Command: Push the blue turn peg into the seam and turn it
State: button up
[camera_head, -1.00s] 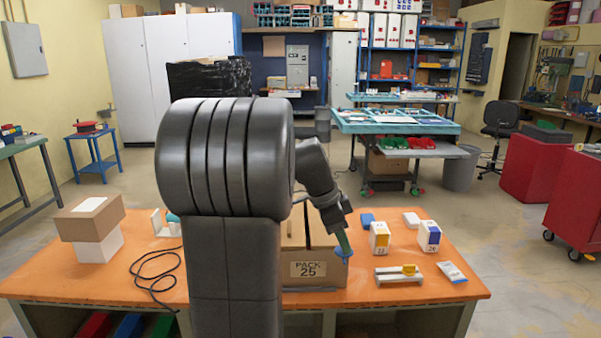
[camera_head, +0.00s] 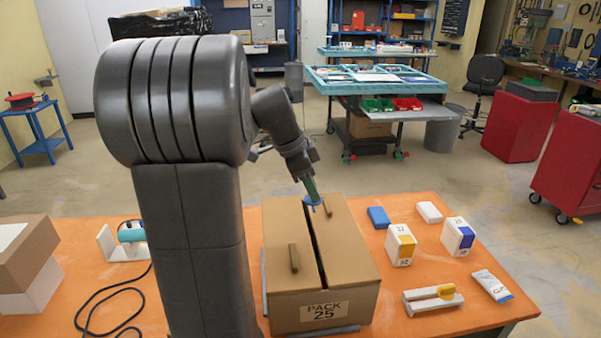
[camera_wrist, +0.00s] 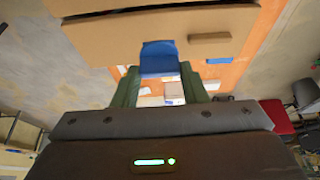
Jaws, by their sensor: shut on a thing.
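The blue turn peg (camera_head: 313,203) is held in my gripper (camera_head: 311,190), whose green fingers point down at the far end of the carton. In the wrist view the blue peg (camera_wrist: 158,57) sits between the two fingers (camera_wrist: 159,84), with its flat blue end against the view of the carton (camera_wrist: 95,40). The cardboard carton (camera_head: 345,240), labelled PACK 25, stands on the table with a narrow dark seam (camera_head: 317,248) between its top flaps. The peg appears over the seam's far end; I cannot tell whether its tip is in it.
Small wooden bars (camera_head: 294,258) lie on the flaps. On the orange table (camera_head: 385,318), right of the carton, are a yellow-marked box (camera_head: 401,245), a blue-marked box (camera_head: 458,237), a blue block (camera_head: 379,217) and a white holder (camera_head: 432,300). A black cable (camera_head: 105,305) lies left.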

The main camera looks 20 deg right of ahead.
jog(key=shift+w, duration=0.15)
jog(key=shift+s+f+b, duration=0.2)
jog(key=shift+f+b, duration=0.2)
jog(key=shift+f, duration=0.05)
jog(key=shift+f+b, duration=2.95)
jog(key=shift+f, duration=1.4)
jog(key=n+t, duration=0.1)
jog(key=n, duration=0.2)
jog(key=shift+s, duration=0.1)
jog(key=shift+n+t, duration=0.5)
jog(key=shift+n, duration=0.6)
jog(key=n+t+p, duration=0.1)
jog(key=n, duration=0.2)
jog(key=shift+s+n, duration=0.1)
jog(key=shift+n, duration=0.2)
jog(key=shift+s+d+n+t+y+p, duration=0.1)
jog(key=shift+n+t+y+p, duration=0.4)
jog(key=shift+n, duration=1.05)
jog(key=shift+w+d+n+t+y+p, duration=0.1)
jog(key=shift+n+t+y+p, duration=0.2)
jog(key=shift+n+y+p, duration=0.85)
jog(key=shift+s+d+n+t+y+p, duration=0.15)
jog(key=shift+n+t, duration=0.25)
jog(key=shift+n, duration=1.6)
jog(key=shift+a, duration=0.1)
